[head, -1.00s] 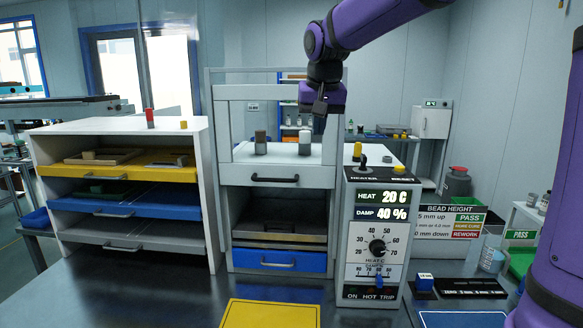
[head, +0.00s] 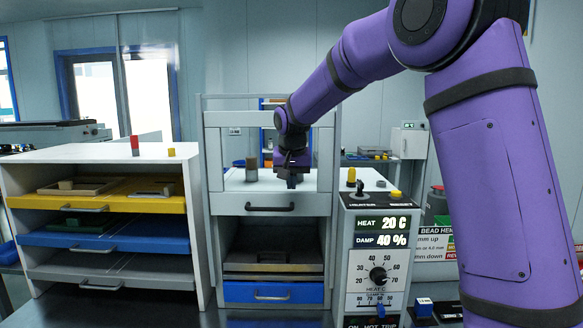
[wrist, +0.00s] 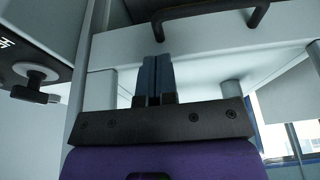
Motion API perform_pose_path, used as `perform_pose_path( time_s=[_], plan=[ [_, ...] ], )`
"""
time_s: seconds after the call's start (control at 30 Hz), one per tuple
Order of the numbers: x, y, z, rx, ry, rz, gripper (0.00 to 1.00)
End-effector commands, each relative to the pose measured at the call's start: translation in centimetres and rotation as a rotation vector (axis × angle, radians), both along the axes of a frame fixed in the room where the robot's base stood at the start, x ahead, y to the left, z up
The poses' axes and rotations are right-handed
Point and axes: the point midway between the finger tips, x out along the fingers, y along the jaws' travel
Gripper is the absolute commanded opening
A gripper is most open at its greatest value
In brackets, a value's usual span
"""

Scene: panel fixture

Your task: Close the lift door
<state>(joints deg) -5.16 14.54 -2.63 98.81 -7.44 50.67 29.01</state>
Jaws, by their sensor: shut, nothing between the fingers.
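The lift door (head: 258,208) is a pale panel with a dark bar handle (head: 270,207), raised in the frame of the middle cabinet. The chamber (head: 268,243) below it is open. My gripper (head: 291,184) is shut and empty, just above the door's top edge in the head view and a little right of the handle. In the wrist view my shut fingers (wrist: 155,75) point toward the panel, and the handle (wrist: 210,14) shows at the top, apart from them. Whether the fingertips touch the panel cannot be told.
A control box (head: 374,255) with a knob and lever stands close to the right of the cabinet. A shelf unit (head: 100,155) with coloured drawers stands at the left. A dark grey cylinder (head: 251,169) stands behind the door top. A blue drawer (head: 270,294) lies below the chamber.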

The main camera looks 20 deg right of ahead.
Motion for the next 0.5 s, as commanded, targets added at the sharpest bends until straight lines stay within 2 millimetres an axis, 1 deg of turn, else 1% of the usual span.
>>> perform_pose_path(
  time_s=[0.03, 0.2, 0.33, 0.5],
  plan=[
    [0.3, -0.1, -1.0, 0.0, 0.002, 0.0, 0.0],
    [0.5, -0.1, -3.5, 0.0, 0.001, 0.001, 0.0],
    [0.6, 0.0, -4.6, 0.0, 0.0, 0.001, 0.0],
    [0.6, 0.0, -5.3, 0.0, -0.001, 0.001, 0.0]
  ],
)
